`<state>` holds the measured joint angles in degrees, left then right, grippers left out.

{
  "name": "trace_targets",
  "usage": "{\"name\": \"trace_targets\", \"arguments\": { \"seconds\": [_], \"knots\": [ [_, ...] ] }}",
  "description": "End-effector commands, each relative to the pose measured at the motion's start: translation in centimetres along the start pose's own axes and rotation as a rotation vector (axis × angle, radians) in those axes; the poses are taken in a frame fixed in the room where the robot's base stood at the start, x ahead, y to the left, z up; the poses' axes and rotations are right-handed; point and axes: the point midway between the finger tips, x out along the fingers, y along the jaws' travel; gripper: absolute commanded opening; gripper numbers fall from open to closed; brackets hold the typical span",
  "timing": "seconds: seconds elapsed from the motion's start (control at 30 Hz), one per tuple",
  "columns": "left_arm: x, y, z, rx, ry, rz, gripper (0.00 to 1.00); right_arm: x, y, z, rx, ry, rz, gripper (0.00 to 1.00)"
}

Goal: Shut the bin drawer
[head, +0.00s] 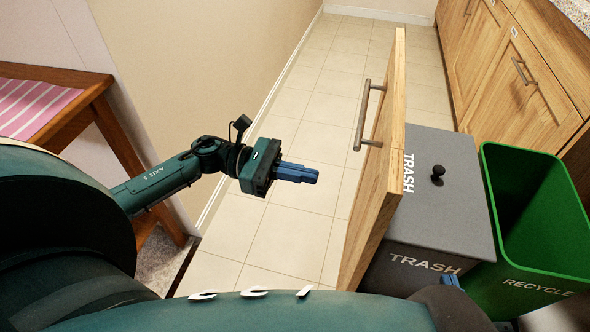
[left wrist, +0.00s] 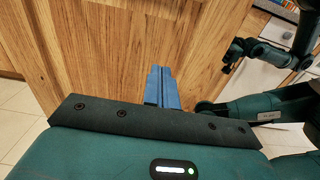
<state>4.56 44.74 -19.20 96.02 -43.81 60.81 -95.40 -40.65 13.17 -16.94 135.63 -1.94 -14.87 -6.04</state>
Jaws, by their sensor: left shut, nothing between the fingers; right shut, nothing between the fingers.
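The bin drawer stands pulled out, with a tall wooden front panel (head: 385,160) and a metal bar handle (head: 366,115). Behind the panel are a grey lidded trash bin (head: 440,215) and an open green recycle bin (head: 530,270). My left gripper (head: 300,173) is shut and empty, over the floor to the left of the panel, pointing at it. In the left wrist view, its blue fingers (left wrist: 161,88) are together before the wooden panel (left wrist: 110,50); contact cannot be judged. Only a small blue part of my right gripper (head: 451,281) shows, low by the trash bin.
Wooden cabinets (head: 520,75) line the right side. A wooden table with a pink striped cloth (head: 35,105) stands at the left by a beige wall (head: 210,60). The tiled floor (head: 300,215) between wall and drawer front is clear.

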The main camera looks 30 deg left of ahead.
Motion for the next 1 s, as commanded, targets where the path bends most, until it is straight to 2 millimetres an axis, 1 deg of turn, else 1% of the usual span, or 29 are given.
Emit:
{"name": "trace_targets", "arguments": {
  "seconds": [0.03,0.2,0.3,0.4,0.5,0.6,1.0],
  "knots": [
    [1.3,0.0,0.2,0.001,-0.005,-0.003,0.00,0.0,0.0,0.0,0.001,-0.002,0.000,0.00],
    [4.9,0.0,0.2,-0.001,-0.005,-0.002,0.00,-0.1,0.0,0.0,0.004,-0.009,0.000,0.00],
    [6.6,0.0,0.2,0.000,-0.004,-0.001,0.00,-0.1,0.0,0.0,0.005,-0.013,-0.001,0.00],
    [7.9,0.0,0.1,-0.001,-0.003,0.000,0.00,-0.1,0.0,0.0,0.006,-0.015,-0.001,0.00],
    [8.8,0.0,0.1,-0.003,-0.003,0.000,0.00,-0.1,0.0,0.1,0.006,-0.017,-0.001,0.00],
    [9.2,0.0,0.0,-0.002,-0.002,0.001,0.00,-0.1,0.0,0.1,0.007,-0.020,-0.002,0.00],
    [9.3,0.0,0.0,-0.003,-0.002,0.001,0.00,-0.1,0.1,0.2,0.007,-0.021,-0.001,0.00]
  ]
}}
